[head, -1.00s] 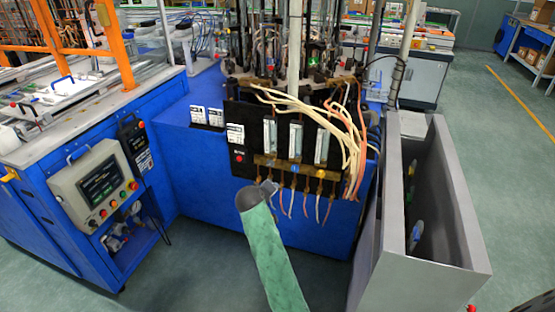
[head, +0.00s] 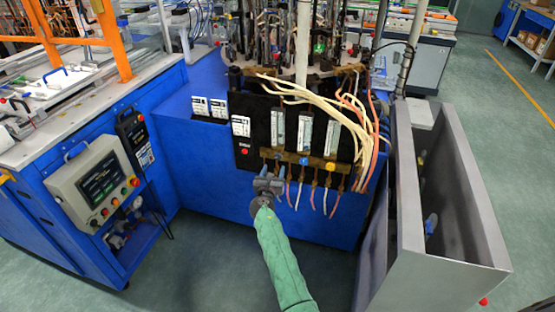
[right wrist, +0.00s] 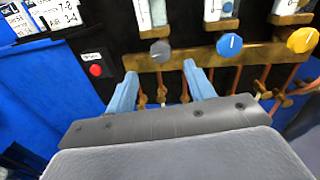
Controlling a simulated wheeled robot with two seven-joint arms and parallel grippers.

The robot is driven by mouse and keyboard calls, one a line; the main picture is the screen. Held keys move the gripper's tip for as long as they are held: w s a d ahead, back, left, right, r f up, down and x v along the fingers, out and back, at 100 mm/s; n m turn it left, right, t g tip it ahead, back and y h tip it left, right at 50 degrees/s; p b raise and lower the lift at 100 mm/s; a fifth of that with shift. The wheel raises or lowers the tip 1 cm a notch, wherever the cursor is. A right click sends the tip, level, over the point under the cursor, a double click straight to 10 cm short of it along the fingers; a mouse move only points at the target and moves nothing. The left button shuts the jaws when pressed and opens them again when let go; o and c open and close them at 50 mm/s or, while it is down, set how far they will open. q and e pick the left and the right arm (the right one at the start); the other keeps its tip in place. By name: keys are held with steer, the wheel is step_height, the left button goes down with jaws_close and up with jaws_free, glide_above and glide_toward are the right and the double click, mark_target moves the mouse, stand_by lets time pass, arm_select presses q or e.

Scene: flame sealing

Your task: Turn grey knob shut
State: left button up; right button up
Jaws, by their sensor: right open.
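The grey knob (right wrist: 160,50) sits at the left end of a brass manifold bar (right wrist: 195,57) in the right wrist view. The blue knob (right wrist: 229,45) and the yellow knob (right wrist: 302,40) are to its right; these two also show in the head view, blue (head: 304,160) and yellow (head: 330,166). My right gripper (right wrist: 160,70) is open, its two blue fingers apart, with the grey knob showing just beyond the gap between the tips. Contact cannot be told. In the head view my right gripper (head: 267,182) is just below the bar's left end. My left gripper is not in view.
Clear flow tubes (head: 305,133) stand above the knobs on a black panel. Copper and white hoses (head: 352,125) hang at the right, close to the bar. A red button (right wrist: 95,70) is left of the grey knob. A grey bin (head: 460,230) stands at the right.

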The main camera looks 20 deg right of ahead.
mark_target(278, 158)
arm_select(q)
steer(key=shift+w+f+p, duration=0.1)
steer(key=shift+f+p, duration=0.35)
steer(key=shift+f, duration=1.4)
arm_select(e)
steer(key=shift+x, duration=3.85)
steer(key=shift+r, duration=0.1)
steer(key=shift+c, duration=0.4)
steer(key=c, duration=0.9)
